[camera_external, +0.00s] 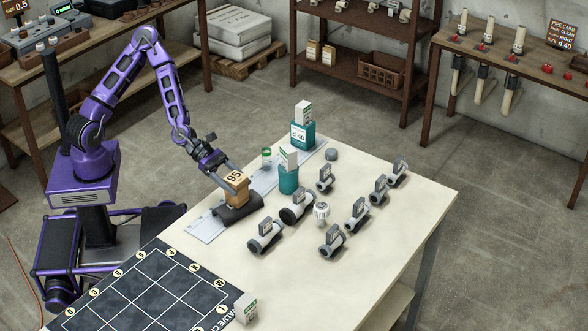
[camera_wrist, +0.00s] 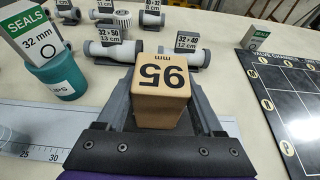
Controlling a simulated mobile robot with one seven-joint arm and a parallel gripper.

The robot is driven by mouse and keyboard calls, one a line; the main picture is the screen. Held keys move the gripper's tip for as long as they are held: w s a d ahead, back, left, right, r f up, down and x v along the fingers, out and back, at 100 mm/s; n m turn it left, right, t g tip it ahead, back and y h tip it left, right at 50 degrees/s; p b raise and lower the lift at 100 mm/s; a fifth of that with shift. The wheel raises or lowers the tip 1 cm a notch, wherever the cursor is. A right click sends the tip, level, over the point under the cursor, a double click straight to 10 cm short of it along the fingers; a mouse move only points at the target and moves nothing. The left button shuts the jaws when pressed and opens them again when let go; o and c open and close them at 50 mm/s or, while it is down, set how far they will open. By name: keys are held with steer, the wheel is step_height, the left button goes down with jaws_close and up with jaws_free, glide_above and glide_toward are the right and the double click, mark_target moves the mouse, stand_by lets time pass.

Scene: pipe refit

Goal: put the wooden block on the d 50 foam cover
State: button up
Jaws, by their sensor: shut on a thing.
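The wooden block (camera_external: 236,185), marked 95 mm, is between the fingers of my gripper (camera_external: 229,176). In the wrist view the block (camera_wrist: 162,92) sits upright between the two grey fingers of my gripper (camera_wrist: 162,95), which is shut on it. A dark, curved foam cover (camera_external: 240,212) lies on the table directly below the block in the external view. The block's bottom is at the cover's top, but I cannot tell whether they touch. No d 50 mark is readable on the cover. I do not make out the cover in the wrist view.
A ruler strip (camera_external: 207,228) lies beside the cover. Teal pots (camera_external: 289,180) with seal boxes stand behind. Several grey pipe fittings, one of them close by (camera_external: 265,236), stand to the right. A black valve chart (camera_external: 140,295) covers the front left. The table's front right is clear.

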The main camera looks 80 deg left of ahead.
steer(key=shift+f, duration=0.1)
steer(key=shift+f, duration=0.15)
steer(key=o, duration=1.5)
steer(key=shift+s+a+r, duration=0.1)
steer(key=shift+a+r, duration=0.05)
steer(key=shift+r, duration=0.1)
steer(key=p+v, duration=0.2)
steer(key=v, duration=0.5)
